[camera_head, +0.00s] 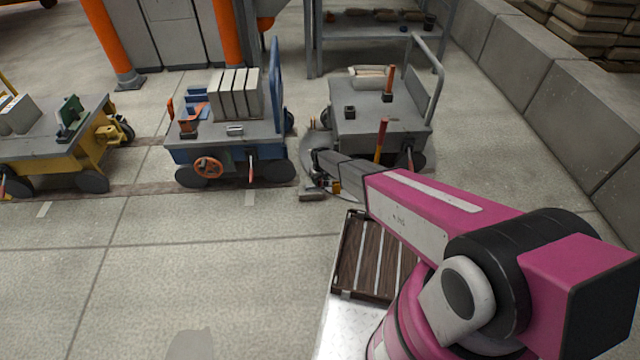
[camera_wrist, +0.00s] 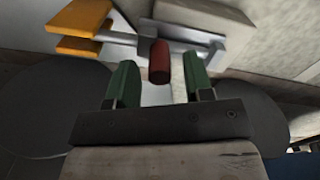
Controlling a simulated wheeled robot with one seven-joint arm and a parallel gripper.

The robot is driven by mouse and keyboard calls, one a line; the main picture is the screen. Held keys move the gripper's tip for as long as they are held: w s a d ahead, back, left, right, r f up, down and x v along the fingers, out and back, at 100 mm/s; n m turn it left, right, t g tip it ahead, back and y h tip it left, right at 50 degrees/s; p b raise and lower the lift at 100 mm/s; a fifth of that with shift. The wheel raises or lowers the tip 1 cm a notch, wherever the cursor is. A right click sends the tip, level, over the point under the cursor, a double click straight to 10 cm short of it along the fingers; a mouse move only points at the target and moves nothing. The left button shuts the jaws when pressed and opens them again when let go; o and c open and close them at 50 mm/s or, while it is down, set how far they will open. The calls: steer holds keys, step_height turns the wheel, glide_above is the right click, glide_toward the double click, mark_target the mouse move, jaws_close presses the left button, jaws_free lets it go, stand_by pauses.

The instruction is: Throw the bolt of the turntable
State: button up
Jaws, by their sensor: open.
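In the wrist view my gripper (camera_wrist: 160,76) is open, its two green fingers apart. A dark red cylindrical knob (camera_wrist: 159,60) sits between and just beyond the fingertips; I cannot tell whether a finger touches it. The knob is on a pale metal bar (camera_wrist: 190,42), which looks like the bolt. Yellow-orange blocks (camera_wrist: 83,25) stand to its left. In the head view the turntable (camera_head: 314,150) is a grey disc, partly under a grey cart (camera_head: 375,122). My gripper (camera_head: 326,187) is low at its front edge, where the arm hides most of the bolt.
A blue cart (camera_head: 226,146) with grey slabs and a yellow cart (camera_head: 68,155) stand to the left. A lever with a red and yellow handle (camera_head: 381,140) rises beside my forearm. A slatted wooden deck (camera_head: 362,255) is near my base. The front-left floor is clear.

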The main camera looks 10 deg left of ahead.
mark_target(310, 186)
steer(key=shift+f, duration=1.15)
jaws_close()
steer(key=shift+s+a, duration=0.25)
steer(key=shift+a, duration=0.6)
steer(key=shift+s+a, duration=0.3)
steer(key=shift+a, duration=0.6)
steer(key=shift+s+a, duration=0.25)
steer(key=shift+a, duration=0.6)
jaws_free()
steer(key=shift+a, duration=0.1)
steer(key=shift+r, duration=0.15)
step_height(310, 186, up, 11)
steer(key=shift+f, duration=0.2)
